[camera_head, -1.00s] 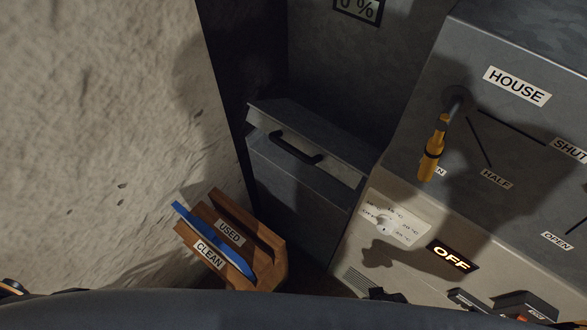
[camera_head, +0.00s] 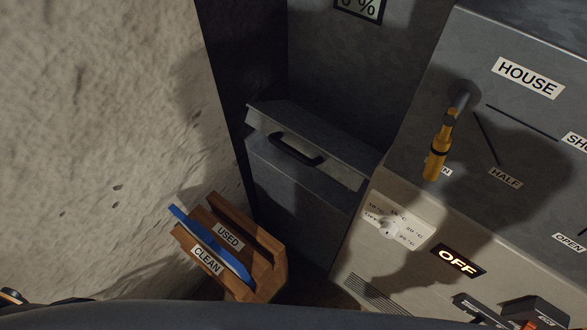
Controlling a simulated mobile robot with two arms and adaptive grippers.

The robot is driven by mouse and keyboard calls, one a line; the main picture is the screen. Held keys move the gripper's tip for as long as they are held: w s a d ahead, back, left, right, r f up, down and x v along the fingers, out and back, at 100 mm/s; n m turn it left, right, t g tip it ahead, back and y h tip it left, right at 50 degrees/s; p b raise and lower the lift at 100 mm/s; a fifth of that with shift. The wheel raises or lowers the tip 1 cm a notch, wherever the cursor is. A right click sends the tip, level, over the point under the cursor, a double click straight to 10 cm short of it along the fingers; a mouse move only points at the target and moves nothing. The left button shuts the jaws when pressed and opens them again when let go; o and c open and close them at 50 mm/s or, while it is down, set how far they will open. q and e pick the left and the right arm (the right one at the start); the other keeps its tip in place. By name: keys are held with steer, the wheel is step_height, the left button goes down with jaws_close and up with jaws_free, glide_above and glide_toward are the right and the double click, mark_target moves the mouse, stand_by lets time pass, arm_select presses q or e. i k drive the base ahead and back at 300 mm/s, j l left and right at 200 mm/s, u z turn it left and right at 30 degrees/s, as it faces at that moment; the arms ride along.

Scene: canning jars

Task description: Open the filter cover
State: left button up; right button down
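The filter cover (camera_head: 325,156) appears to be the sloped grey metal lid on a grey box (camera_head: 305,200) in the middle of the view. It has a black bar handle (camera_head: 296,150) and looks shut. Nothing is touching the handle. Neither gripper can be made out for certain in the head view. A small dark and orange part shows at the bottom left edge, and dark parts with a red-orange piece show at the bottom right; I cannot tell their state.
A wooden rack (camera_head: 265,271) labelled USED and CLEAN holds a blue-edged panel (camera_head: 210,244). On the right, a grey HOUSE panel (camera_head: 465,150) carries a yellow-handled lever (camera_head: 437,155). Below it are a white dial (camera_head: 388,230) and a lit OFF sign (camera_head: 459,262). A rough wall (camera_head: 100,130) stands left.

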mark_target(311, 141)
steer(key=k+u, duration=0.1)
steer(key=k, duration=1.05)
